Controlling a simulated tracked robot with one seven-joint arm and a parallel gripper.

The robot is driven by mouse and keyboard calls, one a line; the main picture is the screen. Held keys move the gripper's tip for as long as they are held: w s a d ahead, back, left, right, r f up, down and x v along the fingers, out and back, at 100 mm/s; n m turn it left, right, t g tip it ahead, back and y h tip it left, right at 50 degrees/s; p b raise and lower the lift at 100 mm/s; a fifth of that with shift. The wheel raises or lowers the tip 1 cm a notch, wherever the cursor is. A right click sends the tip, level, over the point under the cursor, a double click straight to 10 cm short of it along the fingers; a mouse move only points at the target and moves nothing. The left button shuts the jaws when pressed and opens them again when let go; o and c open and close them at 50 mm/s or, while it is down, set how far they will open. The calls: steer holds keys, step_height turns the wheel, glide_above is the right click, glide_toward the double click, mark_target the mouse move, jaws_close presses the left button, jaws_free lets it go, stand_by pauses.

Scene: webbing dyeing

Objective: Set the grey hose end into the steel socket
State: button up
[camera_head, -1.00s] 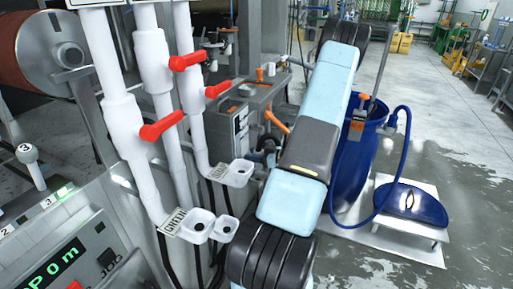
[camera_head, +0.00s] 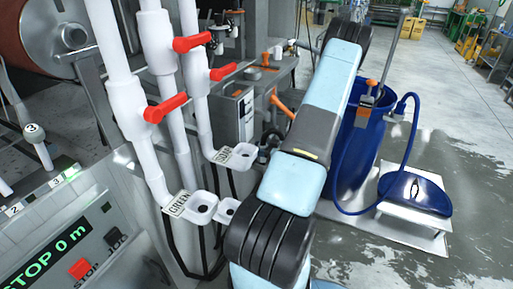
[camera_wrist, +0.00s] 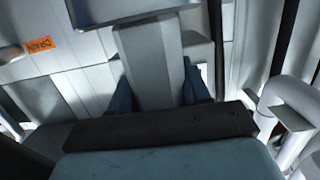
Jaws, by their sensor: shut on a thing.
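In the wrist view, my gripper (camera_wrist: 160,97) shows beyond a dark bar, with a blue finger on each side. The fingers are shut on a grey block-like piece (camera_wrist: 150,65), which I take to be the grey hose end. Its far part runs up toward a pale box-shaped part at the top edge, and I cannot tell whether they touch. In the head view my arm hangs down through the middle and hides the gripper and the held piece. I cannot make out the steel socket with certainty in either view.
White pipes with red valve handles (camera_head: 194,43) stand left of my arm, above white cups (camera_head: 203,203). A control panel (camera_head: 60,245) is at lower left. A blue barrel (camera_head: 358,150) and a metal platform (camera_head: 418,225) stand at right. An orange label (camera_wrist: 40,43) shows in the wrist view.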

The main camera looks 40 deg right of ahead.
steer(key=shift+f, duration=1.2)
steer(key=o, duration=1.3)
steer(key=v, duration=1.3)
steer(key=shift+s+d+f, duration=0.1)
steer(key=shift+s+d, duration=0.1)
steer(key=shift+s, duration=0.15)
